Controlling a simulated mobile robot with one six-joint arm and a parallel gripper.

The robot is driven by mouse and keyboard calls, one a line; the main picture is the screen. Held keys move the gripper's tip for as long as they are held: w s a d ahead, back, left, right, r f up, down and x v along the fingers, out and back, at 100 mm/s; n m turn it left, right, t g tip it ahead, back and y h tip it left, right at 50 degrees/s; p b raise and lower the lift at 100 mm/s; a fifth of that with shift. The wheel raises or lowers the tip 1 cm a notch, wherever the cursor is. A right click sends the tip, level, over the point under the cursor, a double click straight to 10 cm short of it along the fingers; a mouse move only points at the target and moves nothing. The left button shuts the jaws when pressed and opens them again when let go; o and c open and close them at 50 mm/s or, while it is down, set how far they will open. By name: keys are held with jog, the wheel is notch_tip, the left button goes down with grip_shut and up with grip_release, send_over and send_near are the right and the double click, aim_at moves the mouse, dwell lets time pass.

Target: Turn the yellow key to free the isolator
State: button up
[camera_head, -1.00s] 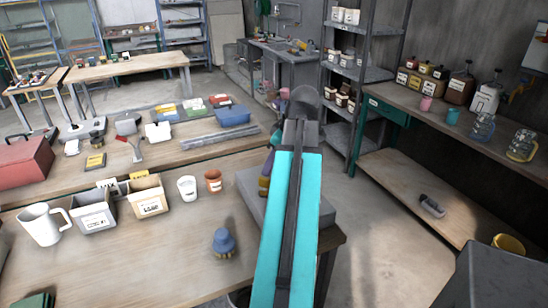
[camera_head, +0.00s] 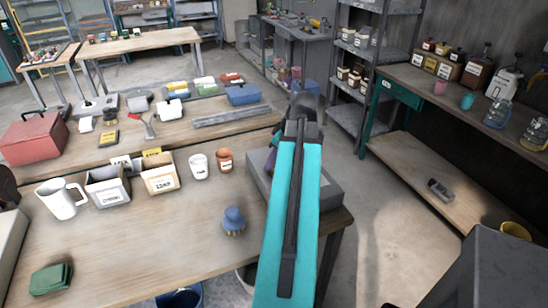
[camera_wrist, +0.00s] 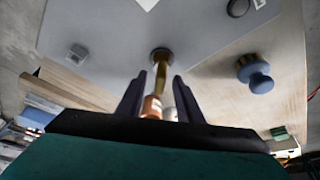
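The yellow key (camera_wrist: 161,72) shows in the wrist view as a brass-yellow piece at a round dark socket (camera_wrist: 160,55) on a grey surface. I take this surface to be the top of the grey box (camera_head: 327,194), which is partly behind my arm in the head view. My gripper (camera_wrist: 158,76) has its two dark fingers on either side of the key, with a visible gap on both sides. Contact is not visible. I cannot make out which part is the isolator.
The table's middle is clear.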

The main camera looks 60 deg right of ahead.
grip_shut()
jog(key=shift+a+m+h+p, duration=0.1)
jog(key=shift+m+h+p, duration=0.55)
jog(key=shift+m, duration=1.25)
jog(key=shift+f+m+g+h+b, duration=0.2)
jog(key=shift+m+g+h+b, duration=0.15)
jog(key=shift+m+b, duration=0.35)
jog(key=shift+o, duration=1.2)
grip_release()
jog(key=shift+r, duration=0.15)
jog(key=shift+s+r, duration=0.1)
jog(key=shift+r, duration=0.05)
jog(key=b+v, duration=0.2)
jog(key=v, duration=1.1)
jog(key=shift+r, duration=0.15)
jog(key=shift+s, duration=0.15)
